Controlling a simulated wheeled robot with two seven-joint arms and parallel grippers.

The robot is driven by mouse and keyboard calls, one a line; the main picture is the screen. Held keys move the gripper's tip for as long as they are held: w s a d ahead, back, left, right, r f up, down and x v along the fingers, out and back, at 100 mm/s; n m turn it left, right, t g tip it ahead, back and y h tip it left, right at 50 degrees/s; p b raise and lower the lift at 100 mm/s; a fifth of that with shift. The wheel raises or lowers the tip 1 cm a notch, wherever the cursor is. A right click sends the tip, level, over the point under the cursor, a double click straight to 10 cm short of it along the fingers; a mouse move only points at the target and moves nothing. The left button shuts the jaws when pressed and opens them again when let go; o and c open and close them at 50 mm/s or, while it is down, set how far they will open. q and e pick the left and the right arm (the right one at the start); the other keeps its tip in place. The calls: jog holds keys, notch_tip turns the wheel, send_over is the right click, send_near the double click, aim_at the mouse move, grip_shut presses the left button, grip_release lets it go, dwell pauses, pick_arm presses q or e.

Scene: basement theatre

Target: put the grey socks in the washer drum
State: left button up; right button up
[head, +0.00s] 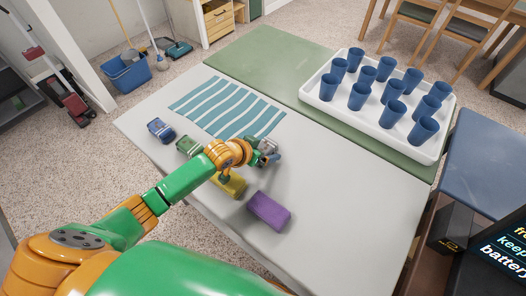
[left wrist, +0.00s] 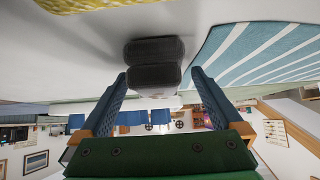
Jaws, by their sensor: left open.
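The grey socks (left wrist: 154,50) are a dark, two-lobed roll on the pale table in the left wrist view. They lie just ahead of and partly between the fingertips of my left gripper (left wrist: 159,76). The blue fingers stand apart on either side, with no clear grip on the roll. In the head view my left gripper (head: 266,153) is low over the table, beside the striped cloth, and largely hides the grey socks there. My right gripper is not in view. No washer drum shows.
Blue (head: 160,130), green (head: 189,146), yellow (head: 230,185) and purple (head: 268,210) rolls lie on the grey table (head: 340,195). A teal-striped cloth (head: 228,106) lies behind. A white tray (head: 440,145) holds several blue cups. The table's right half is clear.

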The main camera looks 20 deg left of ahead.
pick_arm(q)
jog(key=shift+w+d, duration=0.1)
jog(key=shift+d, duration=0.1)
jog(key=shift+a, duration=0.1)
jog(key=c, duration=1.5)
